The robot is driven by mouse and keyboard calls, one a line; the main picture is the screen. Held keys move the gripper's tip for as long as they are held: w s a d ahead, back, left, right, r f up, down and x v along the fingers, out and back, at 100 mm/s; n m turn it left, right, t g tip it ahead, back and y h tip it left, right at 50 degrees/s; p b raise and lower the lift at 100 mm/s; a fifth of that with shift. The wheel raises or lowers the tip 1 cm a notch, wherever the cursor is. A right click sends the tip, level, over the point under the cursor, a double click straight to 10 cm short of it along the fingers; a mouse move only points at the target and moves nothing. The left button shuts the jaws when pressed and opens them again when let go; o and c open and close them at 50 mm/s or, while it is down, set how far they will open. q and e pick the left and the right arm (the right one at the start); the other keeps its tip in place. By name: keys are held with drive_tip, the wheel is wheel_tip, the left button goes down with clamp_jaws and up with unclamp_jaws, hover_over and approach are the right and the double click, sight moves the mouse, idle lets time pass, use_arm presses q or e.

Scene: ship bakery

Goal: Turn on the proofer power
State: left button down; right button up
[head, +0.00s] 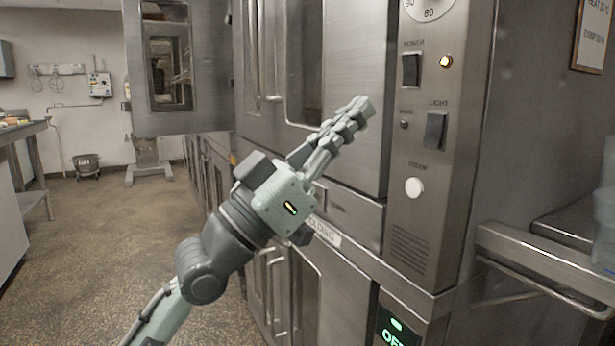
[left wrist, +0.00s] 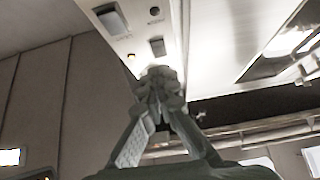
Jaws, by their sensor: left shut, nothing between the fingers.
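The proofer's control panel (head: 400,218) is a tall steel strip right of centre in the head view. I cannot tell which way the rocker is pressed. My left gripper (head: 360,105) is shut and empty, its tips left of and below the power switch in the head view. In the left wrist view its fingertips (left wrist: 160,82) meet below the switches. My right gripper is out of view.
A light switch (head: 436,131) and a round white button (head: 414,187) sit lower on the panel. A green display (head: 393,337) is cut off at the bottom edge. A steel shelf (head: 545,262) juts out at right. The floor at left is open.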

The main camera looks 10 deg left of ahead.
use_arm(q)
drive_tip(key=s+a+f+b, duration=0.2)
drive_tip(key=a+f, duration=0.1)
drive_tip(key=f, duration=0.2)
drive_tip(key=shift+f, duration=0.35)
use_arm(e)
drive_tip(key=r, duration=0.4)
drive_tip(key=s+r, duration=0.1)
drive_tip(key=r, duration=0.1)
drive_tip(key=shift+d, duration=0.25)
